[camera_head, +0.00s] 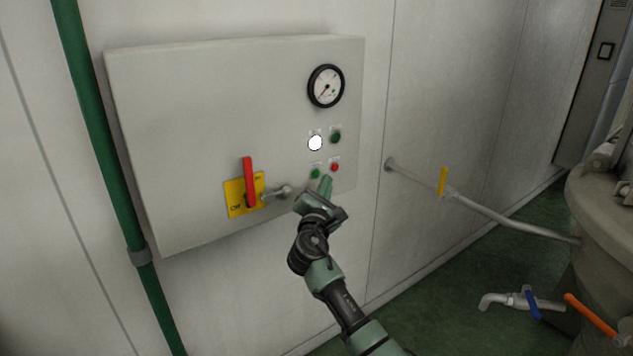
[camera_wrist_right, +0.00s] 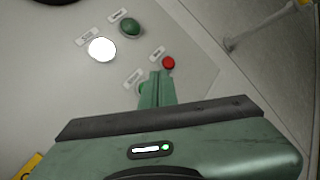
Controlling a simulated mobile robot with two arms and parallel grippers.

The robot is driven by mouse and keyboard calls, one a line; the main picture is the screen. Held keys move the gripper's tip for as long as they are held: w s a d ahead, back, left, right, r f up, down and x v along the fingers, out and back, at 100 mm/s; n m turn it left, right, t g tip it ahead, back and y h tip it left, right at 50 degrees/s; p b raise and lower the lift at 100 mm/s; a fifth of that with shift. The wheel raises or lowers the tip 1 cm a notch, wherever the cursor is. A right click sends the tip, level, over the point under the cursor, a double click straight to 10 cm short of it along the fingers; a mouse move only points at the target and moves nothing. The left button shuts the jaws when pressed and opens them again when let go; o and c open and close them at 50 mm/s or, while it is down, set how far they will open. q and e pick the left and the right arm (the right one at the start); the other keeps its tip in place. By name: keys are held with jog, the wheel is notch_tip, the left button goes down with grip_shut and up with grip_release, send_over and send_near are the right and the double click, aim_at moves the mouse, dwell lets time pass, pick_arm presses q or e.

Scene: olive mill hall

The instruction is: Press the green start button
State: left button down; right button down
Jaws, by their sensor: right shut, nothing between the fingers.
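A grey control box (camera_head: 200,110) hangs on the wall. Low on its right side is a small green button (camera_head: 315,173), with a red button (camera_head: 335,167) to its right. In the right wrist view the green button is mostly hidden behind my fingers, while the red button (camera_wrist_right: 168,63) shows clear. My right gripper (camera_head: 326,182) is shut and empty, its tips in front of the panel just below and between the two buttons. It also shows in the wrist view (camera_wrist_right: 160,76). I cannot tell whether the tips touch the panel. My left gripper is out of view.
Above the buttons are a lit white lamp (camera_head: 315,143), a dark green round fitting (camera_head: 335,136) and a dial gauge (camera_head: 326,86). A red-handled switch (camera_head: 249,182) on a yellow plate sits left of my gripper. A pipe (camera_head: 480,208) runs right to a vessel.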

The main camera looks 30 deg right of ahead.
jog(key=shift+w, duration=0.6)
dwell(1.6)
jog(key=shift+w+a+b, duration=0.1)
jog(key=shift+w+b, duration=0.2)
jog(key=shift+w, duration=0.1)
jog(key=shift+w, duration=0.35)
dwell(0.5)
dwell(0.4)
jog(key=shift+s+p, duration=0.45)
jog(key=shift+s, duration=0.35)
